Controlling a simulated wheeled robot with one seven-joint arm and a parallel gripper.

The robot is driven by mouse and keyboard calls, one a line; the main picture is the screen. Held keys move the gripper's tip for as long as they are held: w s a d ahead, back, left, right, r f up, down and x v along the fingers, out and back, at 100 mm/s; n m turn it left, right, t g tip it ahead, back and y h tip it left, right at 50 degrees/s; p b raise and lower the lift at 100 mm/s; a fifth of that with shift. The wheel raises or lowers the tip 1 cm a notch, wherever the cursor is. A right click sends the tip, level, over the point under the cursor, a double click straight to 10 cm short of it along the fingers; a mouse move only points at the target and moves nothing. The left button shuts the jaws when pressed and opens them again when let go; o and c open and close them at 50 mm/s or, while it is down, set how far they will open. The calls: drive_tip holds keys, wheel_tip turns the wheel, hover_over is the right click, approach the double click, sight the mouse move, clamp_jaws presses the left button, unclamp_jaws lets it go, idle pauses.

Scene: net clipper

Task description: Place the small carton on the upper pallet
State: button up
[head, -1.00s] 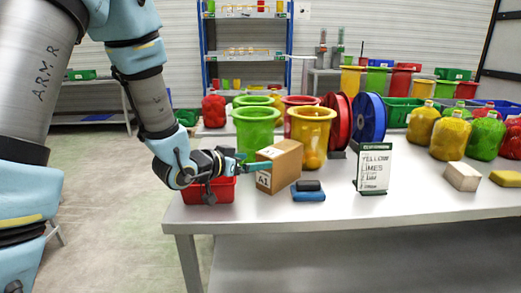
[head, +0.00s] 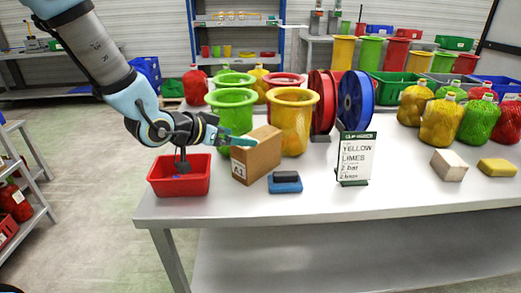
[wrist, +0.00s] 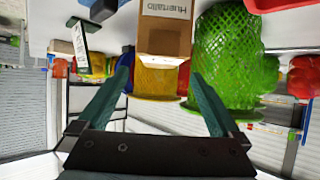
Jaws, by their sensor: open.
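The small carton is a brown box (head: 262,158) marked A1, standing upright on the grey table near its left end. My gripper (head: 245,142) is at the carton's upper left, one teal finger overlapping its top left edge in the head view; contact is unclear. In the wrist view, which looks upside down, the carton (wrist: 165,38) with a printed label lies ahead, beyond the fingertips. My gripper (wrist: 160,72) shows its two teal fingers spread apart with nothing held between them. I cannot pick out the upper pallet in these views.
A red bin (head: 180,178) stands left of the carton below my wrist. Green (head: 232,112) and yellow (head: 293,120) net tubes stand close behind it. A blue-and-black block (head: 285,183) and a sign (head: 355,160) stand to the right. A shelf rack (head: 18,190) stands at far left.

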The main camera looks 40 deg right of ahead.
sight(256, 137)
drive_tip(key=shift+d+f, duration=0.1)
drive_tip(key=shift+d, duration=0.65)
drive_tip(key=x, duration=0.5)
drive_tip(key=shift+w+d, duration=0.1)
drive_tip(key=shift+d, duration=0.1)
drive_tip(key=shift+p+x, duration=1.15)
drive_tip(key=shift+x, duration=1.55)
drive_tip(key=shift+f, duration=0.1)
drive_tip(key=shift+c, duration=0.3)
drive_tip(key=c, duration=1.5)
clamp_jaws()
drive_tip(key=shift+w, duration=0.1)
